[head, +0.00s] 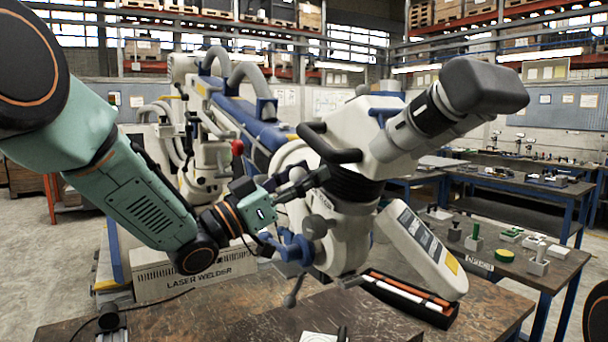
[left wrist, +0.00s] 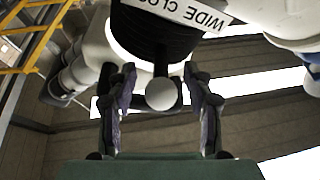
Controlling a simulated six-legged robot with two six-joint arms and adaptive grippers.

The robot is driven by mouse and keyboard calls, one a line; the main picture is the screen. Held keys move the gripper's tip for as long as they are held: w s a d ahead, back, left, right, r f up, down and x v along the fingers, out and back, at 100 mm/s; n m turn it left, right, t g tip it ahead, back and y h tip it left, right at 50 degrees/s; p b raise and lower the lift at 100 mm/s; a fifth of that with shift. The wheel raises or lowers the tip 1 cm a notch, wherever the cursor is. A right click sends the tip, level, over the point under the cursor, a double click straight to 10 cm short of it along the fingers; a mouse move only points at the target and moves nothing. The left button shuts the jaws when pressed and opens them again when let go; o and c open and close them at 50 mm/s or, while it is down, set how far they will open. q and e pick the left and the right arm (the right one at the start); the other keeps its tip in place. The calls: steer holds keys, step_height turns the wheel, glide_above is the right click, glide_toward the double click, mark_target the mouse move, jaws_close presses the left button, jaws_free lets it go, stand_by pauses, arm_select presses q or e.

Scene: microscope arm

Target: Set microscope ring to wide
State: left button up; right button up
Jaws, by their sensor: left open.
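The microscope (head: 350,135) is a white head with a black eyepiece on a blue and white arm. Its ring (head: 352,186) is black and ribbed, under the white head. In the left wrist view the dark ring (left wrist: 155,35) carries a white label reading "WIDE CLO…", partly cut off. A pale round knob (left wrist: 161,95) shows below the ring. My left gripper (head: 312,182) is at the ring's left side. In the left wrist view its open fingers (left wrist: 160,85) stand on either side of the knob, with gaps visible; contact is not clear. My right gripper is not in view.
A grey control panel (head: 425,250) hangs at the microscope's right. A black tray with rods (head: 408,298) lies on the brown table (head: 480,310) below. A laser welder box (head: 195,280) stands behind my left arm. Benches with small parts fill the right side.

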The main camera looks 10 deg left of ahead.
arm_select(q)
steer(key=shift+w+d+f, duration=0.15)
steer(key=shift+w, duration=0.1)
steer(key=shift+c, duration=1.7)
steer(key=shift+s, duration=0.2)
steer(key=c, duration=0.3)
jaws_close()
